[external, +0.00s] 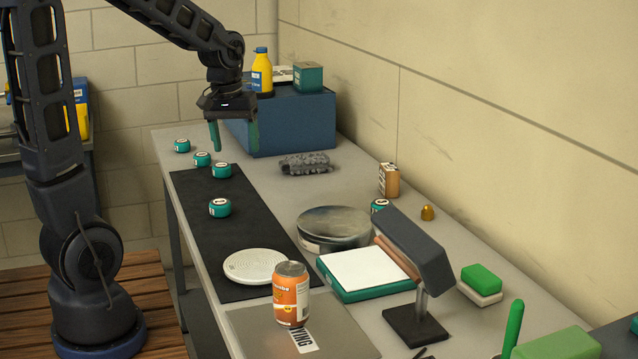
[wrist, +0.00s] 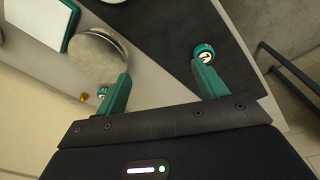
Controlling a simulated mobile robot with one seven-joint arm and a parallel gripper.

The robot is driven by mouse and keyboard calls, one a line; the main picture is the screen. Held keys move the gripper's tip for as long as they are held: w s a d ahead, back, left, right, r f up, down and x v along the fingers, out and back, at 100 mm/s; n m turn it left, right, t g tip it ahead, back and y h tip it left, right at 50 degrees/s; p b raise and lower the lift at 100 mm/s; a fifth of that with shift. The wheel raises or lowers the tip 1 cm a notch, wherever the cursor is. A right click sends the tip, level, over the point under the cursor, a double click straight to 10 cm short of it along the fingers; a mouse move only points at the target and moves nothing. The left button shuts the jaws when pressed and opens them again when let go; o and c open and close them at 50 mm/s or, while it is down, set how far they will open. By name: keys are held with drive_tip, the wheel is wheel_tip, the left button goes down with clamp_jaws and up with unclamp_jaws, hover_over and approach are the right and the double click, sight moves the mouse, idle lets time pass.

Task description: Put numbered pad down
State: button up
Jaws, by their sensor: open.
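A teal-edged pad with a blank-looking white top (external: 365,270) lies flat on the bench, beside the foot of the desk lamp; no number is legible on it. Its corner also shows at the top left of the wrist view (wrist: 45,18). My gripper (external: 233,138) is open and empty, pointing down above the far part of the bench, in front of the blue box. In the wrist view its two teal fingers (wrist: 162,75) are spread with nothing between them; one round teal tin (wrist: 204,54) appears beyond the right fingertip.
Several teal tins (external: 219,208) stand on or near the black mat (external: 195,195). A round metal tin (external: 335,228), a white disc (external: 255,267), an orange can (external: 291,294) and the lamp (external: 412,245) crowd the near half. The blue box (external: 295,122) stands behind my gripper.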

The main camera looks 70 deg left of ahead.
drive_tip(key=s+d+r+m+t, duration=0.1)
drive_tip(key=s+d+r+m, duration=0.1)
drive_tip(key=d, duration=0.5)
drive_tip(key=s+d+r+m+t, duration=0.1)
drive_tip(key=s+d+r+m, duration=0.2)
drive_tip(key=s+d+m, duration=0.2)
drive_tip(key=s+d+r+m+t, duration=0.1)
drive_tip(key=s+d+r+m, duration=0.2)
drive_tip(key=d, duration=0.7)
drive_tip(key=shift+s+d+m, duration=0.4)
drive_tip(key=shift+s+m, duration=0.2)
drive_tip(key=shift+s, duration=0.45)
drive_tip(key=shift+o, duration=0.6)
